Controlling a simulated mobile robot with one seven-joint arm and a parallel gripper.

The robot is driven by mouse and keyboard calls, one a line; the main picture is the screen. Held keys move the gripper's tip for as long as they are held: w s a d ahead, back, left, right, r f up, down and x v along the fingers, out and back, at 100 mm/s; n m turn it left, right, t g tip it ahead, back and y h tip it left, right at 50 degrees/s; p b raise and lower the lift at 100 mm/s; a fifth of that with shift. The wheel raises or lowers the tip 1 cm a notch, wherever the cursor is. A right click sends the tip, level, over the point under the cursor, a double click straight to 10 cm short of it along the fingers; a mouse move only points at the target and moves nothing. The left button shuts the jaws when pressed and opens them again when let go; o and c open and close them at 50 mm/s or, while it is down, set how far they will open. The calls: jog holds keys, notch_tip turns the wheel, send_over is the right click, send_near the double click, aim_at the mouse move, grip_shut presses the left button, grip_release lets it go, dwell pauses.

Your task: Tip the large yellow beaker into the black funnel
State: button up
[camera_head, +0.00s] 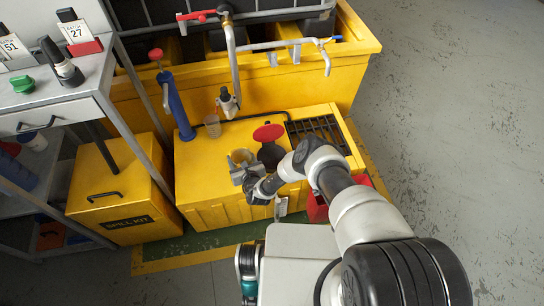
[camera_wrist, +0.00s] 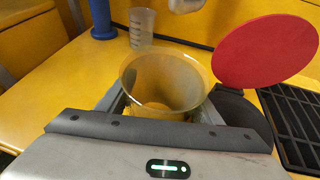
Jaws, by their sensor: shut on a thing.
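The large yellow beaker (camera_wrist: 165,75) is translucent and stands about upright between the fingers of my gripper (camera_wrist: 165,108), which is shut on it. In the head view the beaker (camera_head: 242,156) shows above the jaws of my gripper (camera_head: 243,168), over the yellow cabinet top. I cannot tell whether its base touches the top. The inside looks tinted yellow; I cannot make out a liquid level. The black funnel (camera_head: 271,154) is just right of the beaker, with a round red lid (camera_head: 268,132) raised behind it. In the wrist view the funnel (camera_wrist: 240,112) is partly hidden by my gripper.
A smaller clear beaker (camera_head: 212,125) stands at the back left of the yellow cabinet (camera_head: 195,165). A blue pump (camera_head: 178,105) is at its left edge, and a tap (camera_head: 228,100) hangs behind. A black grate (camera_head: 318,130) lies right of the funnel. A spill kit box (camera_head: 115,190) stands left.

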aim_at(238, 150)
jog(key=shift+r+p, duration=1.95)
jog(key=shift+r, duration=0.55)
